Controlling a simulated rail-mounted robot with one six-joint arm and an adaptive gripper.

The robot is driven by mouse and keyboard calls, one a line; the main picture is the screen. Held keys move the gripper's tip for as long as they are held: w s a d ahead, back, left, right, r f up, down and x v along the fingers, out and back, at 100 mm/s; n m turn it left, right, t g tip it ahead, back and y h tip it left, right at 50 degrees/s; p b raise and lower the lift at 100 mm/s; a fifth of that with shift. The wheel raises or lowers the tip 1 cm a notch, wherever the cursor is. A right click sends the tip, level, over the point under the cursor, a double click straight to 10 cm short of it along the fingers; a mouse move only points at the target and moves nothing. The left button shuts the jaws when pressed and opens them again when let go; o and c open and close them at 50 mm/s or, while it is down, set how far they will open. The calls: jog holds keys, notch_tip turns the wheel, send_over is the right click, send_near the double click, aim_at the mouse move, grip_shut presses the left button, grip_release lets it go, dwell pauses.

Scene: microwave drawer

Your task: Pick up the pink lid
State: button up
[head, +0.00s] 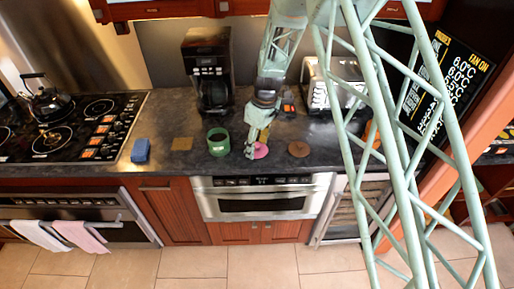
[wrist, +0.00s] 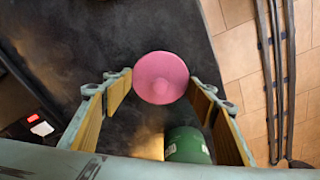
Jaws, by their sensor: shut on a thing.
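The pink lid (head: 261,151) is a round, flat disc at the front of the dark counter (head: 330,130), in the middle of the head view. In the head view my gripper (head: 252,150) points down and partly covers the lid's left side. I cannot tell whether the lid still touches the counter.
A green cylinder (head: 218,143) stands left of the lid, and a brown disc (head: 299,149) lies right. A coffee maker (head: 208,70) and toaster (head: 333,85) stand behind. The counter's front edge is close.

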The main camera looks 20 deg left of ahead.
aim_at(257, 145)
jog(key=shift+r, duration=0.1)
jog(key=shift+r, duration=1.7)
jog(key=s+d+b, duration=0.1)
jog(key=s+d, duration=0.3)
jog(key=s, duration=0.2)
jog(key=s+d+r+b, duration=0.1)
jog(key=s+d, duration=0.3)
jog(key=s, duration=0.3)
jog(key=shift+s+d+r+b, duration=0.15)
jog(key=shift+s+d+b, duration=0.1)
jog(key=shift+d+b, duration=0.05)
